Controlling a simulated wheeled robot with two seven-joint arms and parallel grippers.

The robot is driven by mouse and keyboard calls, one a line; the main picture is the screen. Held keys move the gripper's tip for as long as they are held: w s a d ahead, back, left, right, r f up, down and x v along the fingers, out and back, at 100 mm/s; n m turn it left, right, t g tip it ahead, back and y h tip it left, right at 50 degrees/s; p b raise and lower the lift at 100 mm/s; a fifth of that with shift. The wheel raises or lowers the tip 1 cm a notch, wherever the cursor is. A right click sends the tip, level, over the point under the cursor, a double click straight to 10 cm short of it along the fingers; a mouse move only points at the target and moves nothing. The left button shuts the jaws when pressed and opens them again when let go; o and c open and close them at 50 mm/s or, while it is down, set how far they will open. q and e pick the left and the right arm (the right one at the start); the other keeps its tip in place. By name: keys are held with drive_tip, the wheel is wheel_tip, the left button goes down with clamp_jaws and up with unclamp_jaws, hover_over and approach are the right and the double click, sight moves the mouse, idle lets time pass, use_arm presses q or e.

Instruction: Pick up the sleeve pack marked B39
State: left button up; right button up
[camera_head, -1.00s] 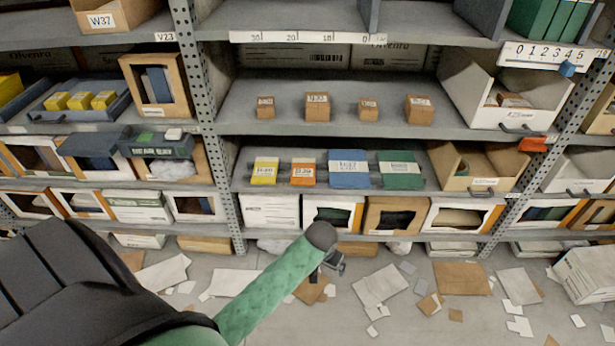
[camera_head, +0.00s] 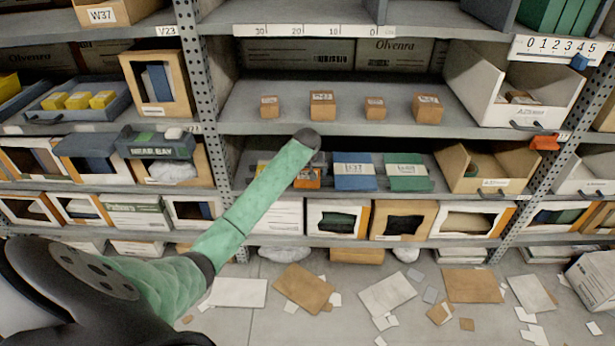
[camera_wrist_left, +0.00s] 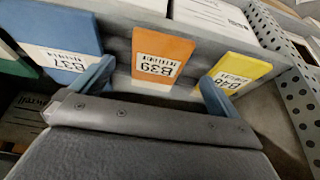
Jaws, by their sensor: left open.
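The orange sleeve pack marked B39 (camera_wrist_left: 163,58) stands between the blue-grey fingers of my left gripper (camera_wrist_left: 164,68) in the left wrist view, its label upside down there. The fingers are open, one on each side of the pack, with visible gaps to it. In the head view the orange pack (camera_head: 309,181) shows only partly on the lower shelf, behind my green left arm. My left gripper is mostly hidden there by the arm's dark end. My right gripper is not in view.
A blue pack marked B37 (camera_wrist_left: 52,42) and a yellow pack (camera_wrist_left: 233,72) flank the orange one. A green pack (camera_head: 406,172) stands further right. Small brown boxes (camera_head: 322,105) sit on the shelf above. A perforated rack post (camera_head: 190,60) rises left.

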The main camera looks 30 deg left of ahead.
sight(307, 181)
use_arm(q)
drive_tip(key=shift+x, duration=3.6)
drive_tip(key=shift+s+a, duration=0.1)
drive_tip(key=c, duration=0.7)
